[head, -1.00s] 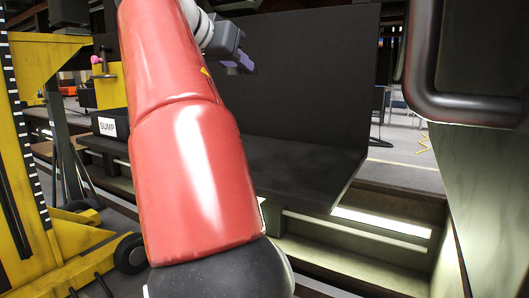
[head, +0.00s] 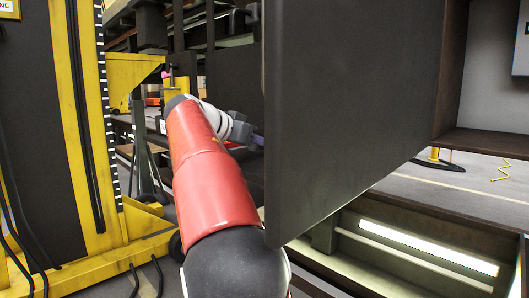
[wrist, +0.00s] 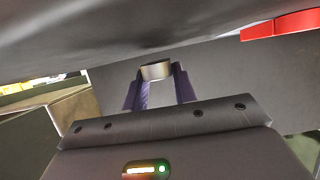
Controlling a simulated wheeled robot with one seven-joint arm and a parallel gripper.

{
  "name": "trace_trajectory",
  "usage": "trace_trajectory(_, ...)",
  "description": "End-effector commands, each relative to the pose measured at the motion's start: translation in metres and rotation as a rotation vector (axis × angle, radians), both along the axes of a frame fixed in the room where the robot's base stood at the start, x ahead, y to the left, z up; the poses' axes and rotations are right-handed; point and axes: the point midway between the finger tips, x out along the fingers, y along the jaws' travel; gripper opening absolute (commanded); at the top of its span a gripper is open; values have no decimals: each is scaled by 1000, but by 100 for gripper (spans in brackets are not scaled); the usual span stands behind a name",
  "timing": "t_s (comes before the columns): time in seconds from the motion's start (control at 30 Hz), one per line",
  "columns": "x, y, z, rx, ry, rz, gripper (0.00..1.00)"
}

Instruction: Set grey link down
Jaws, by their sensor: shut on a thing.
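In the wrist view, my gripper (wrist: 158,76) has its two purple fingers closed on a small pale grey metallic piece, the grey link (wrist: 156,71). The link sits between the fingertips, with a plain grey surface behind it; I cannot tell whether they touch. In the head view, only a little of my gripper (head: 256,140) shows, at the left edge of a large dark panel. The panel hides the fingertips and the link there.
The large dark panel (head: 350,110) fills the middle of the head view, close to my arm. A yellow lifting column (head: 92,120) with a scale stands at left, its yellow foot (head: 110,255) on the floor. A lit pit (head: 420,245) lies at lower right.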

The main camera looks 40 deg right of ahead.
Motion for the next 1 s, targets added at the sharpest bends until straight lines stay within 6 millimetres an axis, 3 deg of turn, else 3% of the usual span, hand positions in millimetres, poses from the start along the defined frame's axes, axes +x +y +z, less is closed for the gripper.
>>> trace_trajectory(0.07,5,4,-17,-1,1,0,0)
trace_trajectory(0.4,5,4,-18,-1,0,-2,0)
trace_trajectory(0.43,5,4,-18,0,1,-2,30)
trace_trajectory(0.57,5,4,-17,0,1,-2,47)
trace_trajectory(0.9,5,4,-14,0,1,-2,49)
trace_trajectory(1.0,5,13,-12,-1,0,-1,49)
